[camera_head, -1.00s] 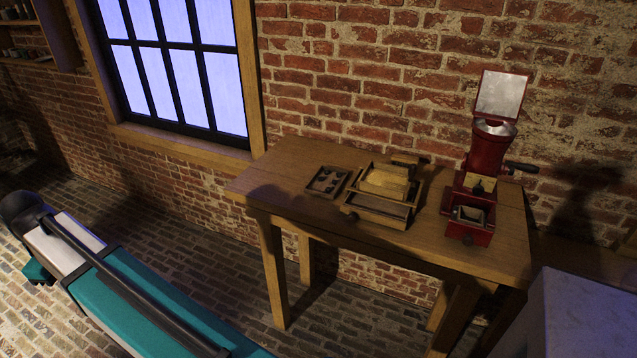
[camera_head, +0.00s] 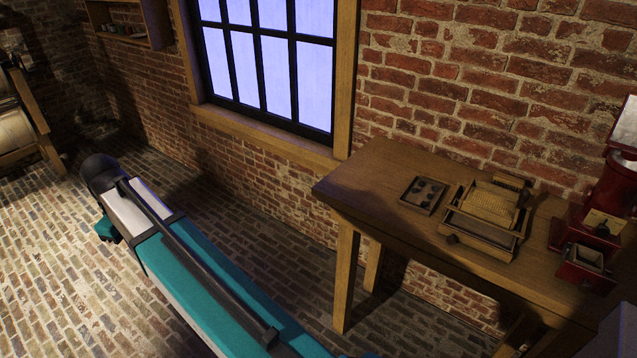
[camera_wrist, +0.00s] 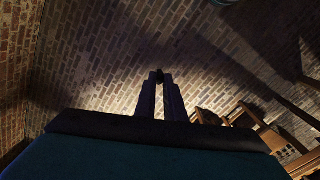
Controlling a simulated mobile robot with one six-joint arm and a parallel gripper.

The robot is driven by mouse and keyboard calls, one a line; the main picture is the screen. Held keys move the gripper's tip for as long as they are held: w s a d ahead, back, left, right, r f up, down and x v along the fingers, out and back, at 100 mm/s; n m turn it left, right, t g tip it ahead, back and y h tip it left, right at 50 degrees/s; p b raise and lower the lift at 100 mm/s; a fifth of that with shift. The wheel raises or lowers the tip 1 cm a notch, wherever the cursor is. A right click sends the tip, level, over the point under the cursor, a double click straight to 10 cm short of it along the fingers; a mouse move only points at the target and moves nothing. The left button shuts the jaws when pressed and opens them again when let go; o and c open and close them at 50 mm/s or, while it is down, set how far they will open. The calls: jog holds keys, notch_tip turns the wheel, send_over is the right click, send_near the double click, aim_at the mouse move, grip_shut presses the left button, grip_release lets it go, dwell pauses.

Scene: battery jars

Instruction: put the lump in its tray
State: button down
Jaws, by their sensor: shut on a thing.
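In the wrist view my gripper (camera_wrist: 160,82) is shut on a small dark lump (camera_wrist: 159,75) at its fingertips. The lump is mostly in shadow and its shape is hard to tell. In the head view a small shallow dark tray (camera_head: 407,201) with several dark round spots in it lies on the wooden table, left of a wooden box device. I cannot tell whether the spots are lumps or hollows. My gripper does not show in the head view, and the tray cannot be made out in the wrist view.
The wooden table (camera_head: 375,170) stands against the brick wall. It bears the wooden box device (camera_head: 486,234) and a red machine (camera_head: 590,240) at the right edge. The brick floor (camera_head: 70,265) left of my arm is clear. Wooden pieces (camera_wrist: 240,113) show in the wrist view.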

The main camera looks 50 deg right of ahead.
jog(key=shift+w, duration=0.25)
jog(key=shift+d, duration=0.1)
jog(key=shift+d, duration=0.2)
jog(key=s+d+r+m, duration=0.1)
jog(key=s+d, duration=0.4)
jog(key=d, duration=0.6)
jog(key=s+d+r+m+p, duration=0.1)
jog(key=s+d, duration=0.4)
jog(key=d, duration=0.7)
jog(key=s+d+r+m, duration=0.1)
jog(key=s+d, duration=0.5)
jog(key=d, duration=0.5)
jog(key=s+d+m, duration=0.1)
jog(key=s+d, duration=0.4)
jog(key=s, duration=0.5)
jog(key=s+d+r+p, duration=0.1)
jog(key=s+d, duration=0.5)
jog(key=s, duration=0.4)
jog(key=s+d+m, duration=0.1)
jog(key=s+d, duration=0.4)
jog(key=s, duration=0.5)
jog(key=shift+d+r+m, duration=0.3)
jog(key=shift+d, duration=0.1)
